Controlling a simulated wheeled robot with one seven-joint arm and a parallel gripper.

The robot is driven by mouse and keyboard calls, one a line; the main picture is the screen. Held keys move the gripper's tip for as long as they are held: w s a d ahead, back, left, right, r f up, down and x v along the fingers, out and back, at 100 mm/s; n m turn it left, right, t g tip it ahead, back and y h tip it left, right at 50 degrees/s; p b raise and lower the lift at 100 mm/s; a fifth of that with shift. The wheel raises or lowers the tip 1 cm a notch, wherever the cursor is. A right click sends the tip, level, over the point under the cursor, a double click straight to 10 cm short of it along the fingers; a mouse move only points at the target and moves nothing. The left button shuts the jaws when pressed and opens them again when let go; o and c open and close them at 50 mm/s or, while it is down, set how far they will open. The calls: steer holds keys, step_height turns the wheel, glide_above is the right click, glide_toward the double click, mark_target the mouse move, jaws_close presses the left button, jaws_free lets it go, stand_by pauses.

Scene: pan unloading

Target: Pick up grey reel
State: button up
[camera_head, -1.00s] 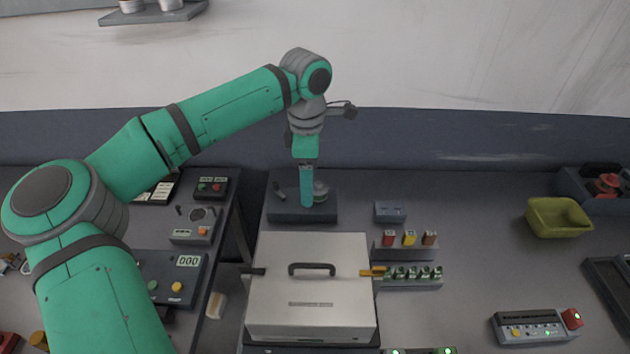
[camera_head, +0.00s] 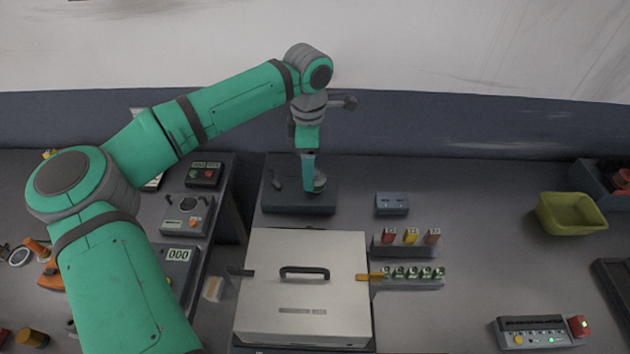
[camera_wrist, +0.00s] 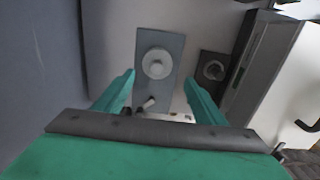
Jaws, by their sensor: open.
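The grey reel (camera_head: 320,183) is a round grey piece on the right part of a dark grey base (camera_head: 290,203) near the back wall. In the wrist view the reel (camera_wrist: 157,63) shows as a pale disc with a raised centre, and the base (camera_wrist: 146,40) lies under it. My gripper (camera_head: 308,188) points down at the base, partly covering the reel. In the wrist view my gripper (camera_wrist: 160,80) is open, with the reel in line with the gap and beyond the fingertips. Nothing is held. Whether a finger touches the reel cannot be told.
A small lever (camera_head: 277,180) stands on the base left of the reel. A large pale case (camera_head: 303,265) with a handle is in front. A small blue-grey box (camera_head: 391,204) and racks with coloured pieces (camera_head: 405,250) are to the right. A yellow-green bin (camera_head: 570,214) is farther right.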

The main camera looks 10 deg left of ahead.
mark_target(316, 173)
steer(key=shift+w+d+f, duration=0.15)
steer(key=shift+d+f, duration=0.05)
steer(key=shift+f, duration=0.65)
steer(key=shift+w+d+f, duration=0.2)
steer(key=shift+d+f, duration=0.05)
steer(key=shift+f, duration=0.6)
steer(key=shift+w+d+f, duration=0.15)
steer(key=shift+d+f, duration=0.05)
steer(key=shift+f, duration=0.65)
steer(key=c, duration=1.2)
